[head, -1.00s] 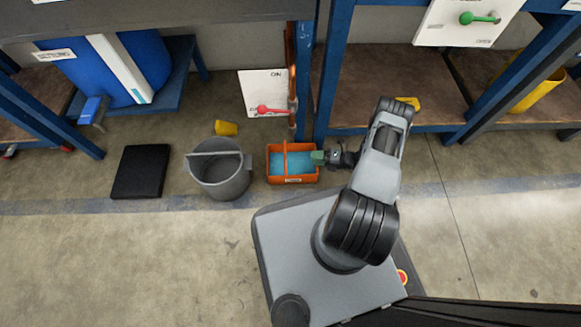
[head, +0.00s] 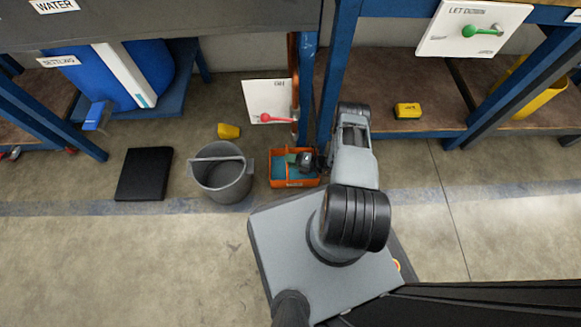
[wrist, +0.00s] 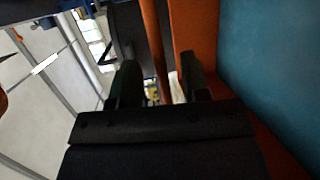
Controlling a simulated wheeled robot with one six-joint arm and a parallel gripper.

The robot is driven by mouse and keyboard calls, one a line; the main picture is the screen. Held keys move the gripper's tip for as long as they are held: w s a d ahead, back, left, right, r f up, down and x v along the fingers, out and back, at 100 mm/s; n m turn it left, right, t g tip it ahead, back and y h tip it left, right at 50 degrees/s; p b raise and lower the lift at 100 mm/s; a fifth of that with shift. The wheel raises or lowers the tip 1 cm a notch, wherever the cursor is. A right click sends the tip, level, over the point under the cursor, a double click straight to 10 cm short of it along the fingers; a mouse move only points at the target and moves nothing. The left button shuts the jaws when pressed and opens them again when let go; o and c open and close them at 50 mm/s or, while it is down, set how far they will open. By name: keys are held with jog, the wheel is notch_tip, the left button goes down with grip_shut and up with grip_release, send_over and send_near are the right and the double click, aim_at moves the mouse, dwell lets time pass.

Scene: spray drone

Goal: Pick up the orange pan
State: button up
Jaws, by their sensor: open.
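The orange pan (head: 294,183) stands on the floor, right of the grey bucket, with blue inside and an upright handle. My gripper (head: 297,158) is over the pan at its handle, and my arm hides part of the pan's right side. In the wrist view my gripper (wrist: 158,83) has its two dark fingers apart. An orange bar of the pan (wrist: 155,40) shows between the fingers, with an orange wall and blue surface to the right. I cannot tell whether the fingers touch it.
The grey bucket (head: 222,177) stands left of the pan, with a black slab (head: 144,174) further left. A yellow block (head: 229,131) lies behind the bucket. A white panel with a red lever (head: 267,100) and a blue rack post (head: 328,90) stand behind the pan. Floor in front is clear.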

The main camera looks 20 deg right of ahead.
jog(key=shift+x, duration=0.8)
grip_shut()
dwell(0.9)
